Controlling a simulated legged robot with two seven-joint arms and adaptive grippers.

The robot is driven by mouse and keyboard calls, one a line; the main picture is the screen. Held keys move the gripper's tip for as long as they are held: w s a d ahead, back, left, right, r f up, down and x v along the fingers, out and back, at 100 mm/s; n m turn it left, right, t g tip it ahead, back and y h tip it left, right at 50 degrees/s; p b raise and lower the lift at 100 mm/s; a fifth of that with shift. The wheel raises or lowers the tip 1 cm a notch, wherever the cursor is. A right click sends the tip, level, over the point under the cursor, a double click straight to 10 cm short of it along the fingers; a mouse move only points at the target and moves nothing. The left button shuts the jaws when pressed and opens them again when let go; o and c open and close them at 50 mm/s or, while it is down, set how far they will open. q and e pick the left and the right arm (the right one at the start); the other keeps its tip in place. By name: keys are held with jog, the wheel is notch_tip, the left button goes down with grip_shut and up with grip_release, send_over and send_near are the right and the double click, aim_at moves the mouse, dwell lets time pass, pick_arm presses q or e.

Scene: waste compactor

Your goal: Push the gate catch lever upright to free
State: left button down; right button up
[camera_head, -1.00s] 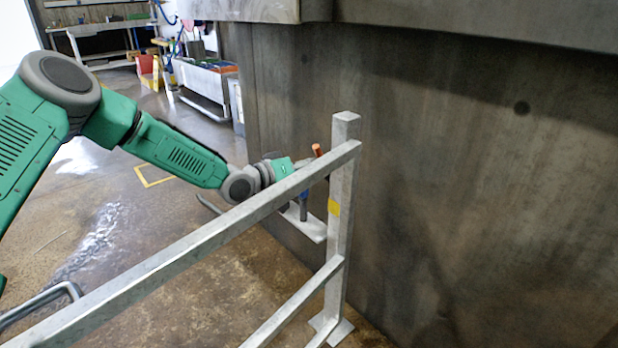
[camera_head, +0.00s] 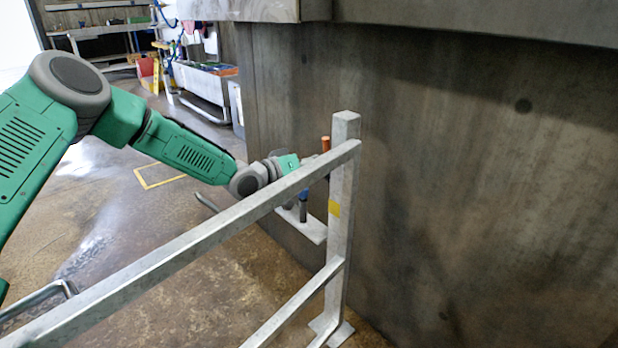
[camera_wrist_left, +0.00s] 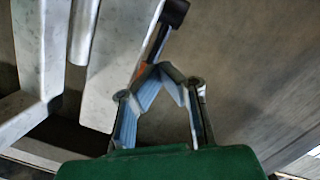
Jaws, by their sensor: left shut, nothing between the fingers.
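The gate catch lever shows its orange grip (camera_head: 326,144) just above the rail's end by the gate post (camera_head: 342,215) in the head view. The grip looks near upright; its lower part is hidden behind the rail. My left gripper is beside the lever, its fingers largely hidden by the rail in the head view. In the left wrist view my left gripper (camera_wrist_left: 160,70) is shut and empty, its fingertips together. A dark-capped rod (camera_wrist_left: 174,14) and a bit of orange show just behind the fingertips; whether they touch is unclear. My right gripper is out of view.
The gate's upper rail (camera_head: 180,250) runs between my view and my left forearm. A pale plate (camera_head: 312,230) juts from the post below the rail. A large dark metal wall (camera_head: 470,180) stands close behind the post. Open floor lies left.

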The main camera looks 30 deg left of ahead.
pick_arm(q)
jog(key=shift+w+d, duration=0.1)
jog(key=shift+w, duration=0.1)
dwell(0.3)
jog(key=p+v, duration=0.5)
jog(key=v, duration=0.3)
jog(key=shift+a+r+p, duration=0.3)
jog(key=shift+r, duration=0.05)
dwell(0.5)
